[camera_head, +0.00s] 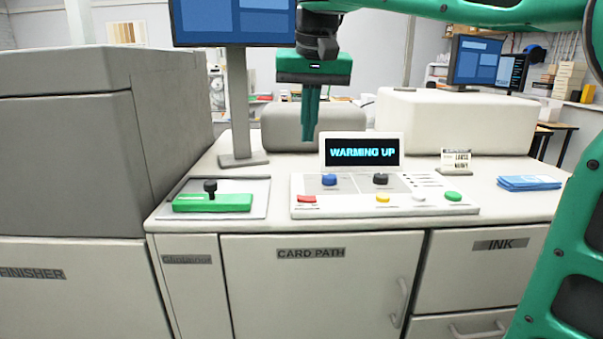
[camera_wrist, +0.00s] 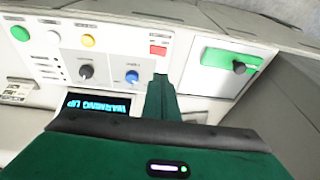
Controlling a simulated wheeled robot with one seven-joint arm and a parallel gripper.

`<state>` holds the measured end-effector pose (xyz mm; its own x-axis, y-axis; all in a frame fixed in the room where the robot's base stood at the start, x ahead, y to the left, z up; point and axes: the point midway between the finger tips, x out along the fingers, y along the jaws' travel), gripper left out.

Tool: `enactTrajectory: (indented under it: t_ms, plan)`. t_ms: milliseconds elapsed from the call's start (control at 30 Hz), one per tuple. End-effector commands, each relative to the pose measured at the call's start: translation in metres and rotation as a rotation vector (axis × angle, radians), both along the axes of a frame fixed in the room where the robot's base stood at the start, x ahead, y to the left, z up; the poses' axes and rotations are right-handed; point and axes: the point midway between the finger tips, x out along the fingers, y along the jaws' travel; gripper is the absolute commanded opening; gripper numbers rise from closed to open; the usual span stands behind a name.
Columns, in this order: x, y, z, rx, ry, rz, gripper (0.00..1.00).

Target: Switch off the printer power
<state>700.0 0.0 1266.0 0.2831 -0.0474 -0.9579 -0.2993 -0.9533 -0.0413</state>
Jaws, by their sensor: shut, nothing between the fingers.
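The printer's control panel (camera_head: 345,208) lies on the white cabinet top. Its screen (camera_head: 361,152) reads "WARMING UP". Left of the panel, a green plate (camera_head: 235,203) carries a black handle (camera_head: 210,187). My gripper (camera_head: 308,138) is shut and empty, pointing down above and behind the panel's left part. No power label is readable.
A monitor on a stand (camera_head: 238,110) rises behind the green plate. A grey finisher housing (camera_head: 75,150) stands at left. A white raised cover (camera_head: 440,120) is behind the screen. A small sign (camera_head: 456,161) and blue cloth (camera_head: 528,183) lie at right.

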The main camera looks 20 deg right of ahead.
Motion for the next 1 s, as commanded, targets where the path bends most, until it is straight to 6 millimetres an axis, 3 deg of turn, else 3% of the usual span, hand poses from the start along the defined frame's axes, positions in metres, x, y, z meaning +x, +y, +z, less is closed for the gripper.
enactTrajectory:
  t_ms: [167, 700, 1000]
  plan:
    - [0.004, -0.001, -0.016, -0.002, 0.003, 0.002, 0.00]
    - [0.028, -0.003, -0.108, -0.001, 0.003, 0.002, 0.00]
    - [0.029, 0.000, -0.133, 0.000, 0.001, 0.001, 0.00]
